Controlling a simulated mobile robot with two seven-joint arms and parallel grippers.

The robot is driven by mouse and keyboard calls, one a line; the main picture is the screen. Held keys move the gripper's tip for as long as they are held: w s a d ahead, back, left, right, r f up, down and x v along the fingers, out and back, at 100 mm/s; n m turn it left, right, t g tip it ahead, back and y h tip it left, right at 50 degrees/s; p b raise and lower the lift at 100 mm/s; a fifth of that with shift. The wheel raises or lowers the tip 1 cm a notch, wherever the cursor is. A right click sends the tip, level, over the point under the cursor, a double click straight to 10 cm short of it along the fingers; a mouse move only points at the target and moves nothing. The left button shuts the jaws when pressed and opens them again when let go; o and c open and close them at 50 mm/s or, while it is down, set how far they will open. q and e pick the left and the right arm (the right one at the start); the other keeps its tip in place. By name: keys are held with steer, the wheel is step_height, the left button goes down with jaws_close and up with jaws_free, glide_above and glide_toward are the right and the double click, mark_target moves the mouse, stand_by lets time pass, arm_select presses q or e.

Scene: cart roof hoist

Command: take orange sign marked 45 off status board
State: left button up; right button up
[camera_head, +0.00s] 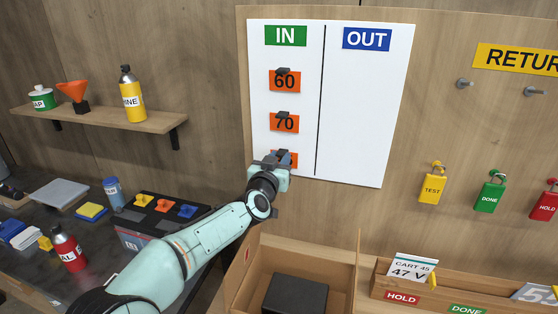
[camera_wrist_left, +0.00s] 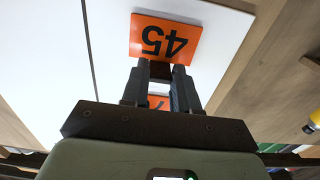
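The orange sign marked 45 (camera_wrist_left: 165,38) shows upside down in the left wrist view, just beyond my fingertips. In the head view only bits of its orange plate (camera_head: 293,159) show at the bottom of the IN column, behind my gripper. My left gripper (camera_head: 282,157) is at this sign. In the left wrist view its two fingers (camera_wrist_left: 162,72) sit on either side of the sign's dark grip, with no clear gap. The white status board (camera_head: 365,115) has IN and OUT columns. My right gripper is in neither view.
Orange signs marked 60 (camera_head: 284,81) and 70 (camera_head: 284,123) hang above in the IN column. The OUT column is bare. Below the board is an open wooden box (camera_head: 250,290) with a black block (camera_head: 295,294). Padlocks (camera_head: 432,188) hang at right.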

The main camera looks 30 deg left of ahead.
arm_select(q)
jaws_close()
steer(key=shift+v, duration=1.55)
stand_by(0.6)
steer(key=shift+b+v, duration=0.55)
steer(key=shift+v, duration=2.45)
